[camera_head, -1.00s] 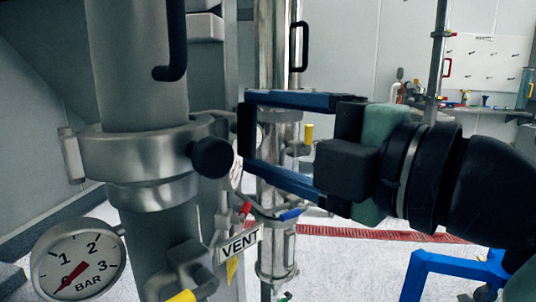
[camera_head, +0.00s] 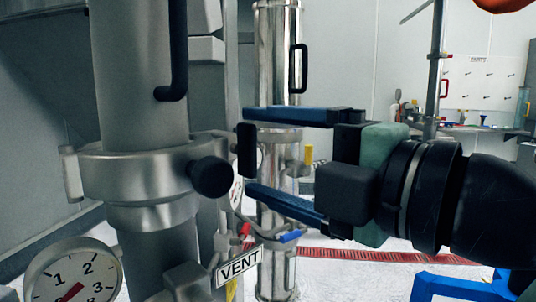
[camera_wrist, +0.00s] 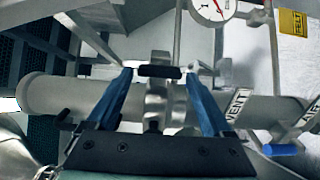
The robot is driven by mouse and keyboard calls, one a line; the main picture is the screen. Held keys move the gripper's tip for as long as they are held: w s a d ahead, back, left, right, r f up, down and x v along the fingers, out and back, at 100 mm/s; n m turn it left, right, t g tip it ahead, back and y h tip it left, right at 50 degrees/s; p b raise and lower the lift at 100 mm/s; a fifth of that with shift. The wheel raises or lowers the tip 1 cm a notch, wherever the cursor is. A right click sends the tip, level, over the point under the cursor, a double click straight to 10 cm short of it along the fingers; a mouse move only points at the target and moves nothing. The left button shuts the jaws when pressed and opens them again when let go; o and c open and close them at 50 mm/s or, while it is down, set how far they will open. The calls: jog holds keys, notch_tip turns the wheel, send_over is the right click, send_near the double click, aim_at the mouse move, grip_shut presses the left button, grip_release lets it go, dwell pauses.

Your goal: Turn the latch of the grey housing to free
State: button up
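The grey housing (camera_head: 145,165) is a thick metal pipe with a clamp collar, at the left of the head view. A short black bar (camera_head: 247,150), which looks like the latch handle, stands upright in front of it. In the wrist view the bar (camera_wrist: 158,71) lies across the gap between my fingertips. My gripper (camera_head: 248,151) reaches in from the right, with one blue finger above the bar and one below. It is open, and the fingers appear slightly clear of the bar's ends. The bar's mounting is hidden.
A round black knob (camera_head: 211,177) sticks out just left of the bar. A pressure gauge (camera_head: 75,275) and a VENT label (camera_head: 239,266) are below. A shiny column (camera_head: 277,70) stands behind my fingers. A blue frame (camera_head: 465,287) is at lower right.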

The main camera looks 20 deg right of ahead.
jog(key=v, duration=1.3)
jog(key=shift+p, duration=0.4)
